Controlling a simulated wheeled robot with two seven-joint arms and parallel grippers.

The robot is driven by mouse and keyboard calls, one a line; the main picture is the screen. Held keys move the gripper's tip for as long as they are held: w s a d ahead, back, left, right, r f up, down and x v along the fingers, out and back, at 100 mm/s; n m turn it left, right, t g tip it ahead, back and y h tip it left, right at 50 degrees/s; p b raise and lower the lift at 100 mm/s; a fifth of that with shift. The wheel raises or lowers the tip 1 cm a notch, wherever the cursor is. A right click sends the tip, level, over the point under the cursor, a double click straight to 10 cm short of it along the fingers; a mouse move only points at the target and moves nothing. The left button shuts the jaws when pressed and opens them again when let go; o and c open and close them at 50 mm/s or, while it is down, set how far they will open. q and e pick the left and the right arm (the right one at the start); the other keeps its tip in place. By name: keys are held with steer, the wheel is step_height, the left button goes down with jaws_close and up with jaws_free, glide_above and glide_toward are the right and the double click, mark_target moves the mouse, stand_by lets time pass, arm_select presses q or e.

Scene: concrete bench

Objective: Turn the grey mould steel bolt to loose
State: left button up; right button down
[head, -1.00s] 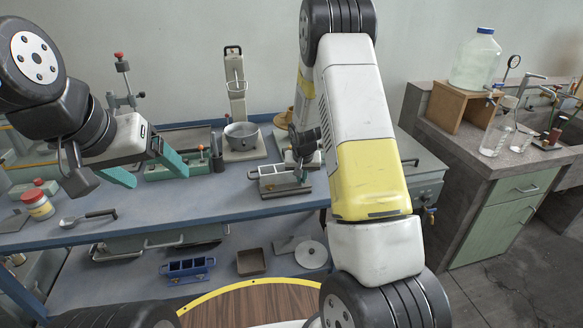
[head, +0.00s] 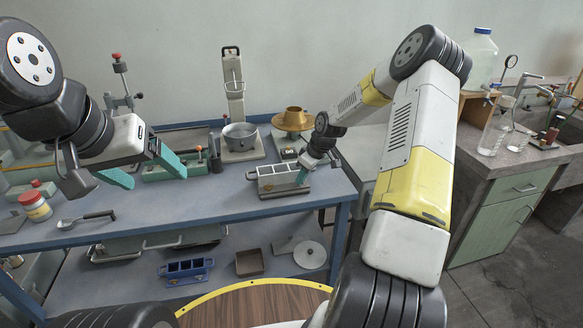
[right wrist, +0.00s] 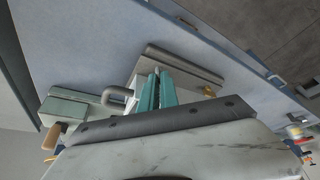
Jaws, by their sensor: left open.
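The grey mould (head: 277,180), a long open box with divided compartments, sits on a dark base near the bench's front edge in the head view. A bent steel handle, likely the bolt, sticks out at its left end and shows as a loop in the right wrist view (right wrist: 117,97). My right gripper (head: 305,176) is down at the mould's right end. In the right wrist view its teal fingers (right wrist: 157,76) are close together over the mould; whether they grip anything is unclear. My left gripper (head: 157,180) is open and empty above the bench at left.
A pot (head: 240,136) and a brass funnel-like piece (head: 293,119) stand behind the mould. A teal block fixture (head: 176,170) is left of it. A blue mould (head: 186,270) is on the lower shelf.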

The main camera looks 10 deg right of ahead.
steer(key=n, duration=0.2)
steer(key=n+g+y, duration=0.1)
steer(key=n, duration=0.1)
steer(key=shift+w+d+n+g, duration=0.2)
steer(key=shift+n+g, duration=0.1)
steer(key=shift+w+n+g, duration=0.1)
steer(key=shift+n+g, duration=0.4)
steer(key=shift+n, duration=0.8)
steer(key=shift+w+n+g, duration=0.1)
steer(key=shift+n+g, duration=0.4)
steer(key=shift+n, duration=0.8)
steer(key=c, duration=1.9)
jaws_free()
